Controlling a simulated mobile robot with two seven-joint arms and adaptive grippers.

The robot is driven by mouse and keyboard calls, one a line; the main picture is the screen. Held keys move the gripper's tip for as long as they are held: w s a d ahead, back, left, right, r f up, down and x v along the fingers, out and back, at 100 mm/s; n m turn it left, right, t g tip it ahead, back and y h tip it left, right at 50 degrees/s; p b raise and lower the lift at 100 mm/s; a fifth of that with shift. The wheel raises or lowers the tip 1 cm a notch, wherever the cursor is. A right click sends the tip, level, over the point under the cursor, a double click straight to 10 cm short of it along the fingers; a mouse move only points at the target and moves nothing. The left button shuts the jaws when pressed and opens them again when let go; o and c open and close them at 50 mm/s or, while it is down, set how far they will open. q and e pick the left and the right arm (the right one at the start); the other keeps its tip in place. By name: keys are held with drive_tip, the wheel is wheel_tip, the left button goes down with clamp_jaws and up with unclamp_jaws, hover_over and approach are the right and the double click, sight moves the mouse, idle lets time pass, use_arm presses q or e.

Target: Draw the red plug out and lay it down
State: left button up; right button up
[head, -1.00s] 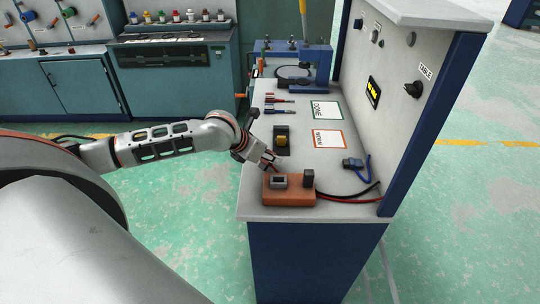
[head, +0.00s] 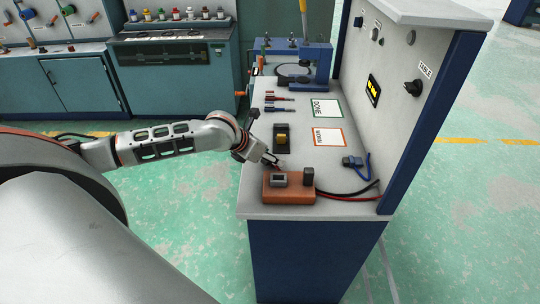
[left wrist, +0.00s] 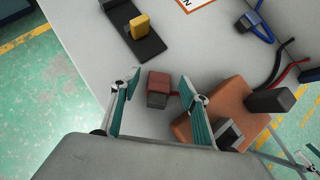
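A dark red plug (left wrist: 159,84) with a grey end lies between the fingers of my left gripper (left wrist: 163,92) in the left wrist view. A short red piece on its side points toward the orange block (left wrist: 194,127); I cannot tell whether they join. The fingers are spread, with a gap to the plug on both sides. In the head view my left gripper (head: 273,160) is just behind the orange block (head: 290,195), low over the bench, and the plug is too small to make out clearly.
The orange block carries a grey socket piece (head: 279,180) and a black upright piece (head: 308,177). A black tray with a yellow part (head: 282,139), two cards, a blue connector (head: 352,162) and red and black cables lie on the bench (head: 262,213). A panel rises at right.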

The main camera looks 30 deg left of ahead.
use_arm(q)
drive_tip(key=shift+s+r, duration=0.1)
drive_tip(key=v, duration=1.1)
drive_tip(key=shift+s+r, duration=0.25)
drive_tip(key=shift+a, duration=0.1)
idle(0.5)
